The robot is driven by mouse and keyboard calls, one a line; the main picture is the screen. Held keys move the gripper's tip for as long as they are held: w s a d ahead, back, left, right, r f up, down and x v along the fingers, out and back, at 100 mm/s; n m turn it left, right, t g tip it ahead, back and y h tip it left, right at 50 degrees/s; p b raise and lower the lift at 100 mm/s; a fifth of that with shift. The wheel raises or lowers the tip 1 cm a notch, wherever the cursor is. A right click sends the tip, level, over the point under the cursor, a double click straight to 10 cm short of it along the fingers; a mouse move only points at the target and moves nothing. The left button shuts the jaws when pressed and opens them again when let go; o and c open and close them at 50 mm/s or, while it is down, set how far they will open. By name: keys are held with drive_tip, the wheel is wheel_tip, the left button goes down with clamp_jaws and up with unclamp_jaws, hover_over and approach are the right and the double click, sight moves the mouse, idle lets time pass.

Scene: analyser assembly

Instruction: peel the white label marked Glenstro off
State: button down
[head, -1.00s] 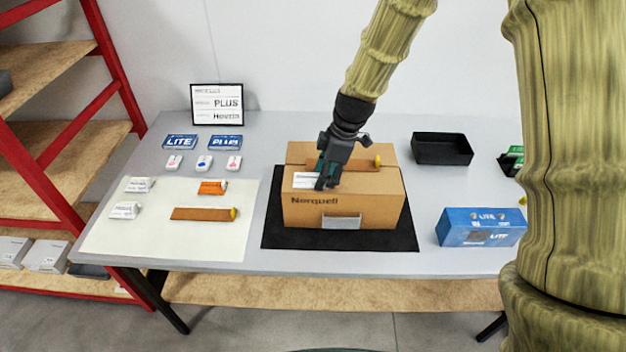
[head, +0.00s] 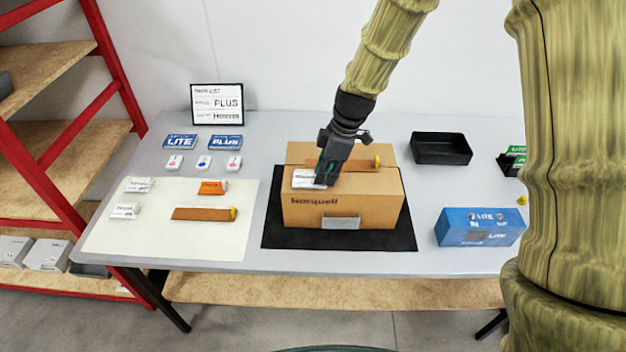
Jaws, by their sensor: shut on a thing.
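A brown cardboard box (head: 365,211) marked Norquell stands on a black mat (head: 280,238) at the middle of the table. A white label (head: 304,179) lies at the top left of the box's lid; its print is too small to read. My gripper (head: 322,181) is at the label's right end, pointing down, its fingers shut on the label's edge. The fingers hide that end, and I cannot tell whether any of it is lifted off the cardboard. A brown strip with a yellow end (head: 377,162) runs along the lid behind the gripper.
A black open tray (head: 441,149) and a blue box (head: 480,228) stand to the right. A pale sheet (head: 150,240) at left holds small white pieces, an orange piece (head: 212,187) and a brown strip (head: 200,214). A framed sign (head: 217,104) stands at the back.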

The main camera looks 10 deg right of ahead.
drive_tip(key=shift+r, duration=0.2)
drive_tip(key=shift+r+p, duration=2.65)
drive_tip(key=shift+r, duration=0.85)
drive_tip(key=shift+w, duration=0.1)
wheel_tip(320, 180, up, 6)
drive_tip(key=p, duration=0.4)
drive_tip(key=s+a, duration=0.1)
drive_tip(key=s, duration=0.7)
drive_tip(key=s+a+p, duration=0.1)
drive_tip(key=s+a, duration=0.1)
drive_tip(key=s, duration=0.5)
drive_tip(key=shift+s+a, duration=0.25)
drive_tip(key=shift+s, duration=0.1)
